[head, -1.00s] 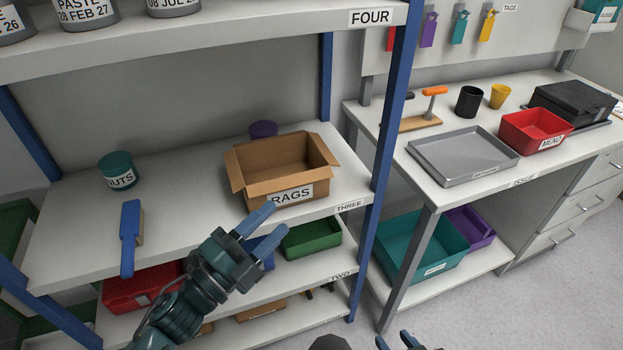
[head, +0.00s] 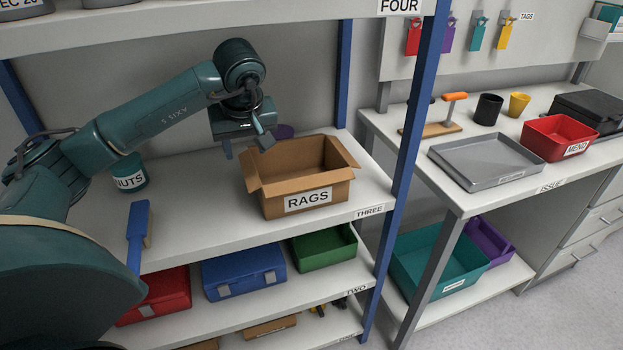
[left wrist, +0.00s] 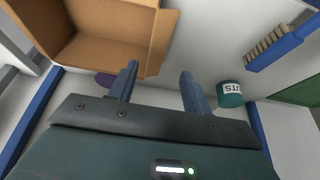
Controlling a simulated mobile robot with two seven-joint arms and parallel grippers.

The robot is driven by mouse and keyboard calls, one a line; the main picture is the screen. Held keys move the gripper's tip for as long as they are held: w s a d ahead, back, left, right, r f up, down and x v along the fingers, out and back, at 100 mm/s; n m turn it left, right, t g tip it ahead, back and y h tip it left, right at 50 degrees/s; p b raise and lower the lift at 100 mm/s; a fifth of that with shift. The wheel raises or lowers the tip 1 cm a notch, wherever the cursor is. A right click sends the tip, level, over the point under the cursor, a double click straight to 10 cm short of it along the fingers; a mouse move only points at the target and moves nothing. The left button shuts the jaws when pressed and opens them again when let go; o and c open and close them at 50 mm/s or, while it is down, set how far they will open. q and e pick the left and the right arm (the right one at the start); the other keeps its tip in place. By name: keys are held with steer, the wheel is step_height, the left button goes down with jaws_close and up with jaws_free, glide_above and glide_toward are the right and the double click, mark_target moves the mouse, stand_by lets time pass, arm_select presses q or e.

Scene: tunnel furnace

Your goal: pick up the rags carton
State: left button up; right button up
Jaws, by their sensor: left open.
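The rags carton (head: 305,196) is an open brown cardboard box with a RAGS label. It stands upright on the shelf marked THREE, near its right end, with its flaps folded out. My left gripper (head: 246,152) is open and empty, above and just left of the carton's back left side in the head view. In the left wrist view the carton (left wrist: 108,38) fills the upper left, and the open fingers (left wrist: 160,85) point down beside its flap, apart from anything between them. My right gripper is not in view.
A teal NUTS tub (head: 130,178), a blue brush (head: 138,236) and a purple pot (head: 284,132) share the shelf (head: 205,225). The shelf marked FOUR (head: 300,14) overhangs from above. A blue post (head: 415,110) stands right of the carton.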

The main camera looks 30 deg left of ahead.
mark_target(250, 171)
arm_select(q)
steer(key=x, duration=0.5)
steer(key=shift+f, duration=0.25)
steer(key=shift+d+x, duration=0.15)
steer(key=shift+x, duration=1.2)
steer(key=shift+d+x, duration=0.2)
steer(key=shift+x, duration=1.2)
steer(key=shift+f, duration=0.35)
steer(key=shift+c, duration=0.4)
steer(key=c, duration=1)
